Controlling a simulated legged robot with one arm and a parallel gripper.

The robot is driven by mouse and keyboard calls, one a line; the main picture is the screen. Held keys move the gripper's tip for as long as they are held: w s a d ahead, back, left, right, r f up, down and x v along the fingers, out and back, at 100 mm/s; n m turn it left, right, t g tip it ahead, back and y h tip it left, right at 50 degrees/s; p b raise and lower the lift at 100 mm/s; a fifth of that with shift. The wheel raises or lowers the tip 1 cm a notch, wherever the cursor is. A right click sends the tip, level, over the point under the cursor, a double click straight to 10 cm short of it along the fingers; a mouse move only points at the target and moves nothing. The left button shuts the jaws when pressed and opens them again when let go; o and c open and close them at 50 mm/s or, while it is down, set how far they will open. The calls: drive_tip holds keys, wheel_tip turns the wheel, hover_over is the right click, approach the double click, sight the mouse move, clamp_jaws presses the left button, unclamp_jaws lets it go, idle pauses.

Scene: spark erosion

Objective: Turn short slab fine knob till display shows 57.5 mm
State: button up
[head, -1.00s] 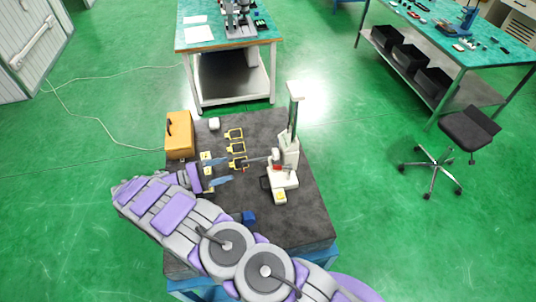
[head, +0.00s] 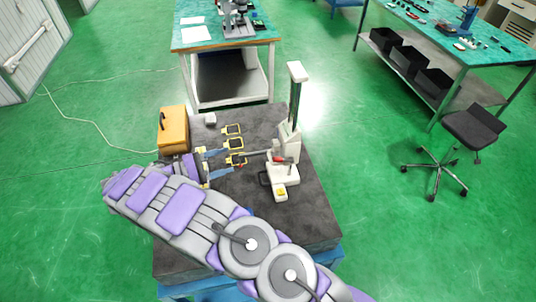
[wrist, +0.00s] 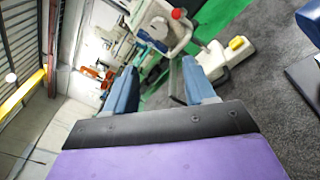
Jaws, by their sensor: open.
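A white height gauge with a tall column (head: 294,100) and a pale base (head: 284,180) stands on the dark slab (head: 310,215). A thin arm reaches left from its carriage, and a red part sits on its body. The gauge's white body (wrist: 160,22), a red knob (wrist: 179,13) and a yellow button (wrist: 237,43) show in the wrist view. I cannot make out which part is the fine knob, and no display reading is legible. My gripper (head: 219,162) is open, its blue fingers apart, left of the gauge. In the wrist view its fingers (wrist: 160,88) appear empty.
Several yellow-framed items (head: 234,143) lie between my gripper and the gauge's column. An orange case (head: 173,130) stands at the slab's left edge. Benches (head: 225,45) stand beyond, and a stool (head: 470,130) is at right. The slab's right side is clear.

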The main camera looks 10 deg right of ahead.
drive_tip(key=b, duration=0.2)
approach(273, 147)
drive_tip(key=d, duration=0.3)
drive_tip(key=w+d, duration=0.1)
drive_tip(key=d, duration=0.1)
drive_tip(key=w+d+b, duration=0.1)
drive_tip(key=d, duration=0.2)
drive_tip(key=shift+d+f, duration=0.35)
idle(0.4)
drive_tip(key=c, duration=0.8)
drive_tip(key=shift+f+m+h+b, duration=0.1)
drive_tip(key=shift+m+h+b, duration=0.2)
drive_tip(key=shift+m+b, duration=1.85)
